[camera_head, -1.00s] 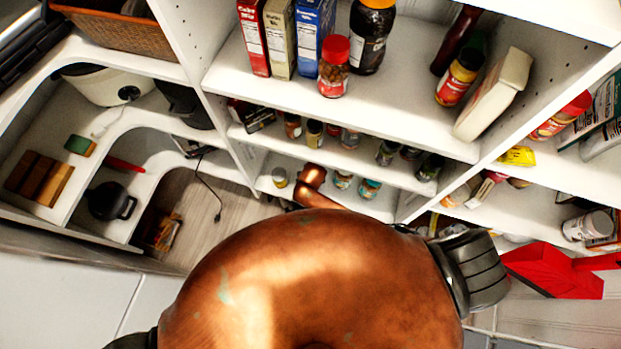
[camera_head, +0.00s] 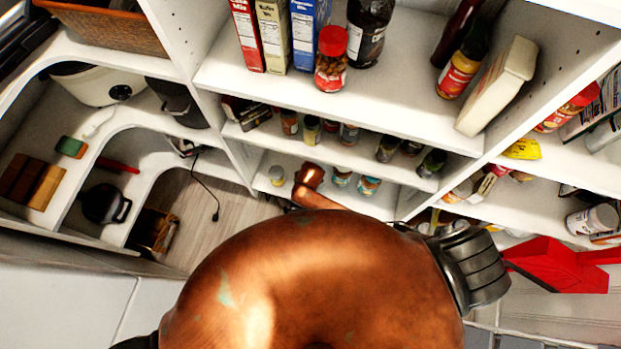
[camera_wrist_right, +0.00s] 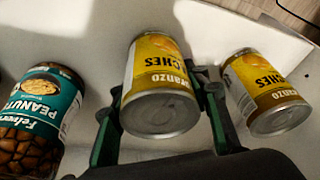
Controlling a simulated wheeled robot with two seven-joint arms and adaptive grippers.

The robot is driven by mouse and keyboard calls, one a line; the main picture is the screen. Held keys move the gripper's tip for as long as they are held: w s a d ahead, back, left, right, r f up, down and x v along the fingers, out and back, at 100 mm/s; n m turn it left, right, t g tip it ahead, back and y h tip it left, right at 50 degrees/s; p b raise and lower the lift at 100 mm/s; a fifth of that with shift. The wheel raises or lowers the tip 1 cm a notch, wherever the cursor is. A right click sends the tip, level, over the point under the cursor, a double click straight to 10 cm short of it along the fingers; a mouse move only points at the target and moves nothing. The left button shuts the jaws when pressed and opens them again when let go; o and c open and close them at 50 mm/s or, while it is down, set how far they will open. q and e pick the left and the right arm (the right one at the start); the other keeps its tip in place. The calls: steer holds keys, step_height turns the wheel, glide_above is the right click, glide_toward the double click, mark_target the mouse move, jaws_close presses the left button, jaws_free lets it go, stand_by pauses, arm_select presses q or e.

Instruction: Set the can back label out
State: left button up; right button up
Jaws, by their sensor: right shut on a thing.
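In the right wrist view a yellow-labelled can (camera_wrist_right: 160,88) sits between the two fingers of my right gripper (camera_wrist_right: 160,120). The gripper is shut on it, one finger against each side. The can's bare metal end faces the camera, and part of its label lettering shows. A second, similar yellow can (camera_wrist_right: 265,92) is on the right, apart from the held can. In the head view my copper arm reaches the lower shelf (camera_head: 262,162), and the held can cannot be made out there. My left gripper is not in view.
A peanut jar (camera_wrist_right: 40,120) with a teal label is left of the gripper in the wrist view. In the head view a small can (camera_head: 277,175) and small jars (camera_head: 368,186) stand on the lower shelf. Small jars (camera_head: 311,128) stand close above.

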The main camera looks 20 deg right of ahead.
steer(key=o, duration=1.7)
steer(key=shift+c, duration=0.2)
